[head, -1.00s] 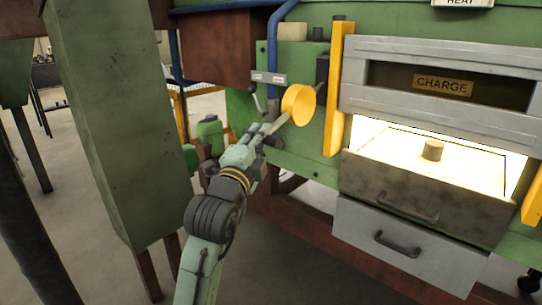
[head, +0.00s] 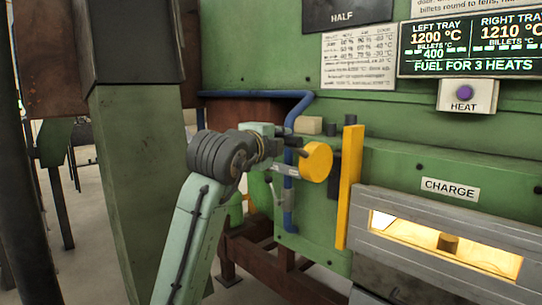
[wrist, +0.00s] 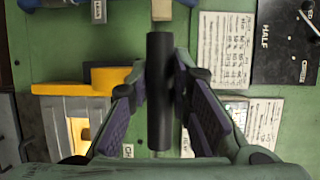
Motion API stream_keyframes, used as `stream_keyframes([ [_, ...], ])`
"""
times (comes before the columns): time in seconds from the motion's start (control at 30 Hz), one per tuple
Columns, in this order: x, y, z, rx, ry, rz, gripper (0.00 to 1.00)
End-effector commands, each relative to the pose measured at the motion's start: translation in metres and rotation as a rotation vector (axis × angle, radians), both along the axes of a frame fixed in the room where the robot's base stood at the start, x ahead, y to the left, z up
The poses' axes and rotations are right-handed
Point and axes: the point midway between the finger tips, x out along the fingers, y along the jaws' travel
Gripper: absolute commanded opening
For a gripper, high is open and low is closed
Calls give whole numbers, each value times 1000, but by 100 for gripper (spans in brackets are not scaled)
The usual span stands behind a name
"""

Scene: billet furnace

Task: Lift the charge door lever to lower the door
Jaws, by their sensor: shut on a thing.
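My gripper (head: 288,150) is beside the yellow disc (head: 316,162) of the lever, left of the charge door. In the wrist view my gripper (wrist: 160,105) is shut on the black cylindrical lever handle (wrist: 159,90), which stands upright between the finger pads. In the head view the handle is mostly hidden by the fingers. The grey charge door (head: 440,213) is low, below the white CHARGE label. A glow and a billet show through its window. Its lower edge is out of frame.
A yellow upright guide (head: 349,187) stands between the lever and the door. A blue pipe (head: 289,200) runs close behind my gripper. A green column (head: 138,180) stands left of my arm. The display (head: 470,45) and HEAT button (head: 465,93) are at the upper right.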

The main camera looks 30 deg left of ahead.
Motion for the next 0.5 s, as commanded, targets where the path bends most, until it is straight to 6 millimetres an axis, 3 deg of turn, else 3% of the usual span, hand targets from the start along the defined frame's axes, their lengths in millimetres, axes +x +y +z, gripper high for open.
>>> stream_keyframes([
  [0.03, 4, -11, 10, 11, 19, -17, 0],
  [0.1, 8, -12, 16, 21, 46, -18, 0],
  [0.5, 19, -17, 27, 43, 102, -22, 0],
])
